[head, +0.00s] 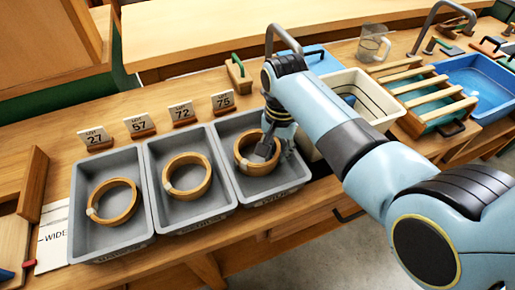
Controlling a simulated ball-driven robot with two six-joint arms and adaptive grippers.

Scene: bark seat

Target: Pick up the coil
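Three tan coils of bark-like strip lie in three grey trays on the bench, one in each. The left coil (115,201) lies in the left tray (84,237), the middle coil (187,175) in the middle tray (170,219), and the right coil (243,163) in the right tray (291,182). My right gripper (268,156) reaches down into the right tray at the right side of that tray's coil. Its fingers overlap the coil's rim, and I cannot tell whether they grip it. My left gripper is not in view.
Number cards, including 27 (95,137) and 75 (222,100), stand behind the trays. A white bin (393,103), a slatted rack (420,83), a blue basin (487,84) and a clear jug (373,45) stand to the right. A paper sheet (53,236) lies at left.

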